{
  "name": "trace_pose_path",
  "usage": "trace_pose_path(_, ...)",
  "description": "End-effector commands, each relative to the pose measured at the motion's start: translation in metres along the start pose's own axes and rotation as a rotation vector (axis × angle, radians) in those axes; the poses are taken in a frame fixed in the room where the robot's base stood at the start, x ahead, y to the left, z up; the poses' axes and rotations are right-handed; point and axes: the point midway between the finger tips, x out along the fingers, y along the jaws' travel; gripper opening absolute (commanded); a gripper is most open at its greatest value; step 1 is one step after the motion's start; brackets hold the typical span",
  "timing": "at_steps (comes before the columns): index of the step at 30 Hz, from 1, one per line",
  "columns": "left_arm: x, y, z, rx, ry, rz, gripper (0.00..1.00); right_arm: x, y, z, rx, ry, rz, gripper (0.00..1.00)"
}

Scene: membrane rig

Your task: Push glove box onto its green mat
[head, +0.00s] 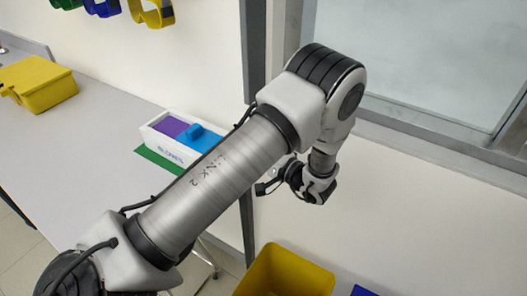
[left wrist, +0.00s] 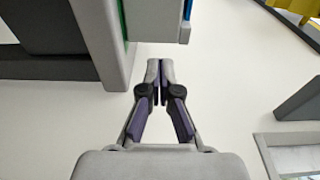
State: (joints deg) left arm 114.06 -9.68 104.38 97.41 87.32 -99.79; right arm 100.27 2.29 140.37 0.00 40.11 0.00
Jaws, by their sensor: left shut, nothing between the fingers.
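The white glove box (head: 172,150), with purple and blue contents, stands on the table near its right end in the head view. Green mat (head: 148,154) shows along its front left side; my arm hides the rest, so I cannot tell how far the box covers it. In the left wrist view, the box's pale side (left wrist: 150,22) and a green mat strip (left wrist: 122,18) show at the top. My left gripper (left wrist: 160,68) is shut and empty, its tips just beyond the table edge, apart from the box. In the head view its fingers are hard to make out. My right gripper is out of view.
A yellow case (head: 38,82) sits at the table's left (head: 80,130). Goggles (head: 152,14) hang on the wall above. A yellow bin (head: 285,275) stands low at the front, with something blue (head: 361,291) beside it. The table between case and glove box is clear.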

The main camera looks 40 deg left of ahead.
Motion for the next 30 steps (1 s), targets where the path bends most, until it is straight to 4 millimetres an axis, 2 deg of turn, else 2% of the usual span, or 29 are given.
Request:
trace_pose_path(3, 0.018, -0.001, 0.001, 0.001, -0.003, 0.002, 0.00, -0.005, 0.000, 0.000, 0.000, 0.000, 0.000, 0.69)
trace_pose_path(7, 0.028, 0.000, 0.001, 0.001, 0.000, 0.001, 0.00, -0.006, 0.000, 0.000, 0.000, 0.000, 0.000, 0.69)
trace_pose_path(17, 0.029, 0.000, 0.001, 0.001, 0.002, 0.001, 0.00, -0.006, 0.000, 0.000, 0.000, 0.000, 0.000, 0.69)
trace_pose_path(22, 0.033, -0.003, 0.016, 0.003, 0.001, 0.001, 0.00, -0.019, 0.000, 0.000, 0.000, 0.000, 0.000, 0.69)
trace_pose_path(30, 0.033, 0.001, 0.016, 0.000, 0.001, 0.001, 0.00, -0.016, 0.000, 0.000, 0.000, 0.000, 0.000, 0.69)
